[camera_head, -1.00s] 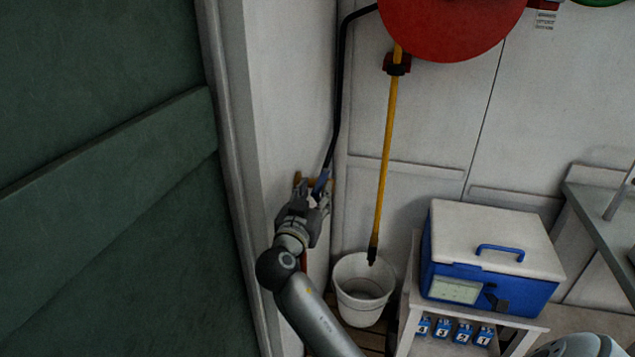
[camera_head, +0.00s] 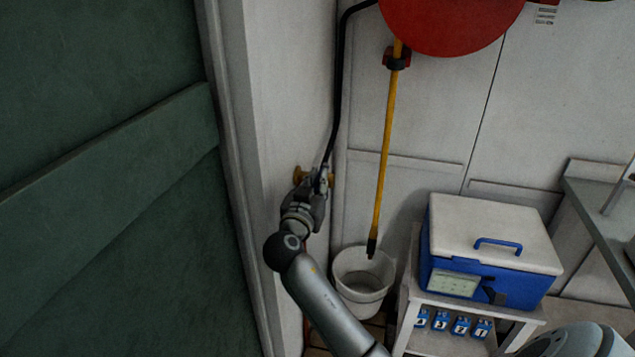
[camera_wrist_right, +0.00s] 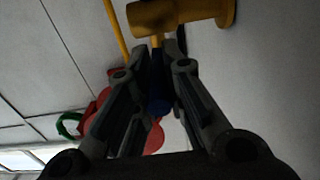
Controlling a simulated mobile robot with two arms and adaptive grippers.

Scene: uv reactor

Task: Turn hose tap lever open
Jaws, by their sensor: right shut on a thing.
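The brass hose tap (camera_head: 302,175) is on the white wall at the left of the corner in the head view. It also shows at the top of the right wrist view (camera_wrist_right: 190,14), close beyond the fingertips. The blue tap lever (camera_wrist_right: 159,96) lies between the two fingers in the wrist view. My right gripper (camera_head: 320,182) is at the tap and shut on the lever; it also fills the middle of the wrist view (camera_wrist_right: 153,75). In the head view the hand mostly hides the lever, so its angle is hard to tell. My left gripper is not in view.
A black hose (camera_head: 338,95) runs up from the tap to a red reel (camera_head: 450,20). A yellow pole (camera_head: 386,150) hangs above a white bucket (camera_head: 363,292). A blue and white box (camera_head: 490,245) stands on a small stand. A green panel (camera_head: 100,180) fills the left.

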